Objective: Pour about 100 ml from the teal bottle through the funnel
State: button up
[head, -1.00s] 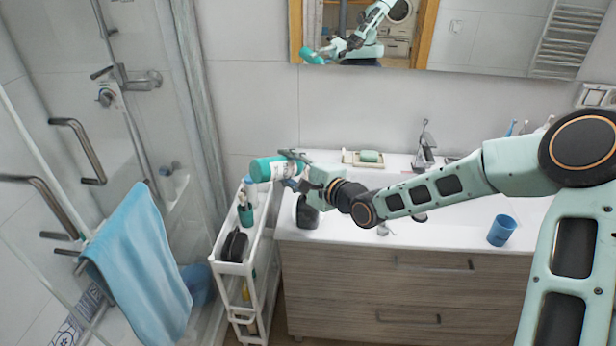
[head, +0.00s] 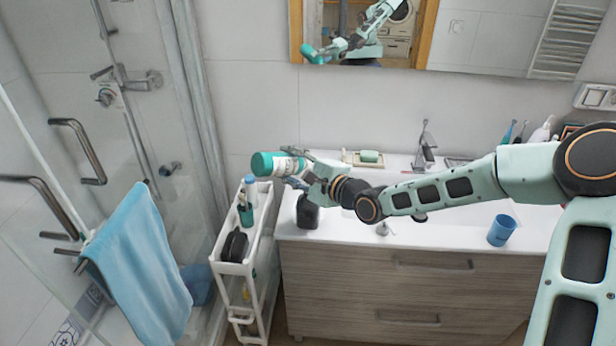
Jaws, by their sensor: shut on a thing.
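A teal bottle with a white label (head: 278,163) is held nearly on its side, its plain teal end to the left. My gripper (head: 300,168) is shut on it near the right end, above the gap between the cart and the counter's left end. The bottle and gripper are in the air above the cart top. No funnel can be made out. A teal and white container (head: 245,212) and a white bottle with a blue top (head: 251,190) stand on the cart. Whether liquid is flowing cannot be seen.
The white cart (head: 232,268) also holds a black pouch (head: 235,245). A dark bottle (head: 307,212) stands on the counter (head: 350,232) below my wrist. A blue cup (head: 502,230) is farther right. A blue towel (head: 140,265) hangs at left.

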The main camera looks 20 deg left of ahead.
jog(key=shift+w+d+r+m, duration=0.2)
jog(key=shift+w+r+m, duration=0.3)
jog(key=shift+m, duration=0.5)
dwell(1.6)
